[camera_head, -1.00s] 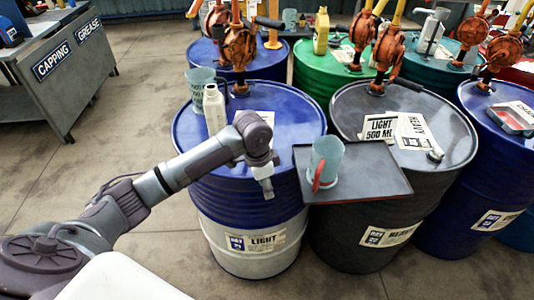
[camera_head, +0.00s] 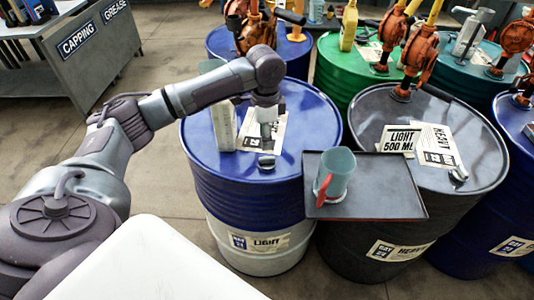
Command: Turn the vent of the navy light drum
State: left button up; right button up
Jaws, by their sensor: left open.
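The navy light drum (camera_head: 250,195) stands at the centre, blue above and pale below, with a "LIGHT" label on its front. Its vent (camera_head: 265,163) is a small grey metal cap near the front of the drum top. My left gripper (camera_head: 267,140) points down over the drum top, just behind and above the vent, and is open. I cannot tell whether its fingertips touch the vent. The gripper partly covers a paper label on the lid. My right gripper is not in view.
A white bottle (camera_head: 224,126) stands on the drum left of my gripper. An orange pump (camera_head: 256,36) rises behind my arm.

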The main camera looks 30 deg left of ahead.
pick_arm(q)
send_over(267, 158)
notch_tip(267, 158, down, 4)
jog(key=shift+a+f, duration=0.1)
notch_tip(267, 158, down, 4)
jog(key=shift+r+p, duration=0.25)
jog(key=shift+p, duration=0.2)
jog(key=shift+f, duration=0.3)
jog(key=shift+w+f, duration=0.1)
jog(key=shift+f, duration=0.1)
jog(key=c, duration=0.6)
grip_shut()
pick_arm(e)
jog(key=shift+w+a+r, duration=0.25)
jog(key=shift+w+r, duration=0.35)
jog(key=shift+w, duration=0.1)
